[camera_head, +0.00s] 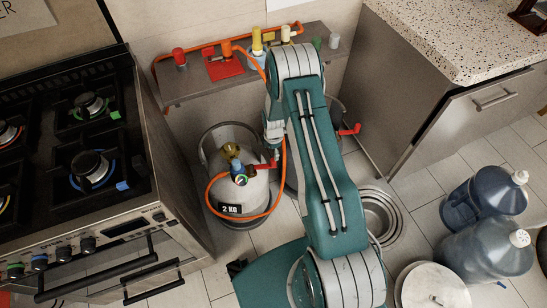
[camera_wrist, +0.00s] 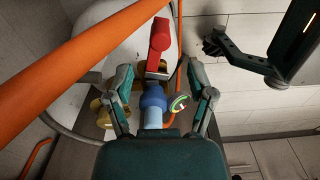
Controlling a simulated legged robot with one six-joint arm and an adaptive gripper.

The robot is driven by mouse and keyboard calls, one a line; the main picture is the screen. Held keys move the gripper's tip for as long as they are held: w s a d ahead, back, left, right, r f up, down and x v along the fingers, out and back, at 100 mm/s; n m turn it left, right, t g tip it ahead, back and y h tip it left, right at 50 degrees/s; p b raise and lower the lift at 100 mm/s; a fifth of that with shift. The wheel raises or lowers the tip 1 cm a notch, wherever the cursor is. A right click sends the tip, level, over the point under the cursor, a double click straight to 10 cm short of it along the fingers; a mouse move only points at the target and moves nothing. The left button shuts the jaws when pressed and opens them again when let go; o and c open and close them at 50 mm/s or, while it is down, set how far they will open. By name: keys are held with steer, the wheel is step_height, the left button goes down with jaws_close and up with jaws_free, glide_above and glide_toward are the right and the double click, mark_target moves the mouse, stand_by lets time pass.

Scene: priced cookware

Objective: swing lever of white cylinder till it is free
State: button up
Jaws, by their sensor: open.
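The white cylinder (camera_head: 256,192) stands on the floor between the stove and my arm, with a "2 KG" label and brass fittings on top. Its red lever (camera_head: 268,163) is at the upper right of the valve. In the wrist view the lever (camera_wrist: 160,40) points away, beyond a blue fitting (camera_wrist: 153,100) and a small gauge (camera_wrist: 179,103). The cylinder's white body (camera_wrist: 132,50) lies behind it. My gripper (camera_wrist: 159,75) is open and empty, its fingers on either side of the lever's near end. I cannot tell whether they touch it.
An orange hose (camera_head: 282,185) curves around the cylinder and crosses the wrist view's upper left (camera_wrist: 70,55). The stove (camera_head: 150,160) stands close at left. Another red lever (camera_head: 351,130) shows right of my arm. Water bottles (camera_head: 490,250) and pots (camera_head: 378,215) stand at right.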

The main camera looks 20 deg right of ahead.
step_height(320, 180, up, 5)
steer(key=shift+r, duration=0.1)
stand_by(0.6)
steer(key=s+a+r+m+t, duration=0.1)
steer(key=s+a+r+m, duration=0.15)
steer(key=r, duration=0.75)
steer(key=s+a+r+m+t, duration=0.1)
steer(key=r+m, duration=0.2)
steer(key=r, duration=0.7)
steer(key=s+a+r+m+t, duration=0.1)
steer(key=s+r+m, duration=0.15)
steer(key=r, duration=0.75)
steer(key=s+a+r+m+t, duration=0.1)
steer(key=s+r+m, duration=0.3)
steer(key=s, duration=0.6)
steer(key=s+a+r+m+t, duration=0.1)
steer(key=s+a+r+m, duration=0.2)
steer(key=s+r, duration=0.6)
steer(key=s+m, duration=0.2)
steer(key=shift+s+a+m+t, duration=0.15)
steer(key=shift+m+t, duration=0.15)
